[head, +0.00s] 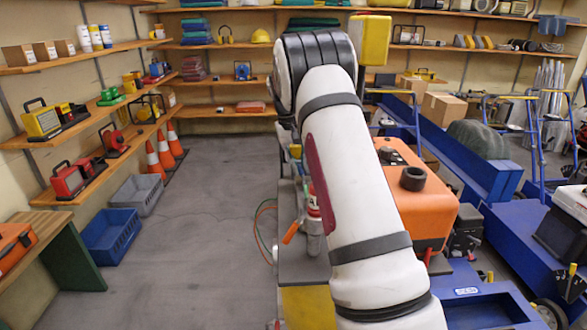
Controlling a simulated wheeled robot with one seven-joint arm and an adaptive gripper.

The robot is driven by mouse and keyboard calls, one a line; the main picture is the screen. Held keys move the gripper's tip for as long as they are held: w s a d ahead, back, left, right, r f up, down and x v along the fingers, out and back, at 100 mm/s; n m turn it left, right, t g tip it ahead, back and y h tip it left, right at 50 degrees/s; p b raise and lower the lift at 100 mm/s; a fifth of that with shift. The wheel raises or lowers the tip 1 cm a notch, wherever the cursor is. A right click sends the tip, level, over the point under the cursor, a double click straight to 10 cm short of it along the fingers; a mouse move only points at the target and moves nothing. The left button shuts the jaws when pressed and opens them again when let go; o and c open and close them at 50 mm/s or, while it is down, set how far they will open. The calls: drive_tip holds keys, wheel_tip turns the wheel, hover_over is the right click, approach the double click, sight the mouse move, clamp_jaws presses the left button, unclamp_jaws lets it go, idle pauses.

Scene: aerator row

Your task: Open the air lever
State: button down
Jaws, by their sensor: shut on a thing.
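My white arm fills the middle of the head view and hides much of what lies behind it. My gripper is not visible, so I cannot see what its jaws touch. An orange machine (436,215) with a black cap on top stands just right of my arm. Left of my arm, a red and grey upright part (313,222) shows with a slanted orange handle (291,234) beside it. I cannot tell whether this handle is the air lever. No other part is clearly the air lever.
Blue wheeled machines (460,160) crowd the right side. Shelves (100,120) with tools line the left wall. Blue (110,236) and grey crates (139,194) and orange cones (157,155) stand below them. The grey floor (210,215) left of my arm is clear.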

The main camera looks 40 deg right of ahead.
drive_tip(key=shift+s+d+m, duration=0.15)
drive_tip(key=shift+d+m, duration=0.25)
drive_tip(key=shift+m, duration=0.4)
drive_tip(key=c, duration=1.6)
unclamp_jaws()
drive_tip(key=shift+r, duration=0.15)
wheel_tip(320, 180, up, 12)
drive_tip(key=w+a, duration=0.1)
drive_tip(key=a, duration=0.1)
drive_tip(key=shift+f, duration=0.25)
drive_tip(key=shift+w+r, duration=0.1)
